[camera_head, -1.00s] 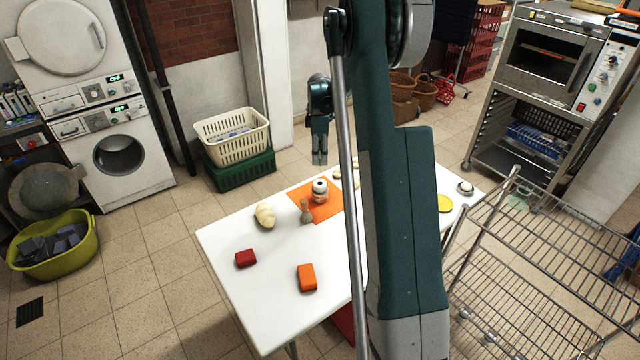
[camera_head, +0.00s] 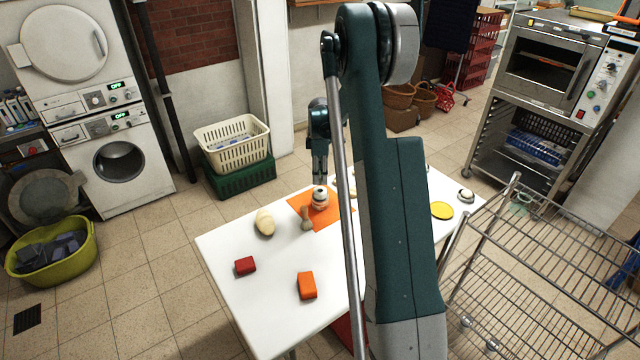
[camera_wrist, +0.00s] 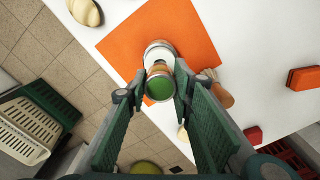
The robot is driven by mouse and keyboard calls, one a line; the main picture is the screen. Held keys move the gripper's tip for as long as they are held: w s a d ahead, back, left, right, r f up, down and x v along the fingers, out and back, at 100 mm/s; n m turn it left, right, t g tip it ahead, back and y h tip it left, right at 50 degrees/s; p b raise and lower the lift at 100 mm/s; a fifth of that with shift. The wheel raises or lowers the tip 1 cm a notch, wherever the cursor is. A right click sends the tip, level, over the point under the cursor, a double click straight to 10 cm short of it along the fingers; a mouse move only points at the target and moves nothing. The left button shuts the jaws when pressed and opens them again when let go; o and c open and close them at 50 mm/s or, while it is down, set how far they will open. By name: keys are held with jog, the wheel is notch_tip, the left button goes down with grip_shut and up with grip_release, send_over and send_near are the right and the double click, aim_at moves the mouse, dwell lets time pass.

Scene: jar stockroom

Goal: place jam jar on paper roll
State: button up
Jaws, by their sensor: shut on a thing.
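A jar with a green lid (camera_wrist: 159,87), which I take as the jam jar, is between my gripper's fingers (camera_wrist: 160,80) in the wrist view. My gripper is shut on it. Just beyond it is a pale, round piece (camera_wrist: 158,52), apparently the paper roll, on the orange mat (camera_wrist: 118,42). In the head view my gripper (camera_head: 320,185) points down over the pale roll (camera_head: 320,202) on the orange mat (camera_head: 302,203). The jar is lined up over the roll. Whether they touch or are slightly apart I cannot tell.
A brown-handled brush (camera_head: 306,220) stands close beside the roll. A pale, rounded item (camera_head: 265,222), a red block (camera_head: 245,265), an orange block (camera_head: 307,285) and a yellow disc (camera_head: 442,210) lie on the white table (camera_head: 270,315). A wire cart (camera_head: 550,270) stands at right.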

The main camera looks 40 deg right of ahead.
jog(key=shift+f, duration=1.8)
jog(key=shift+f, duration=0.2)
jog(key=o, duration=0.9)
jog(key=shift+r, duration=0.1)
notch_tip(320, 180, up, 12)
jog(key=shift+r, duration=0.1)
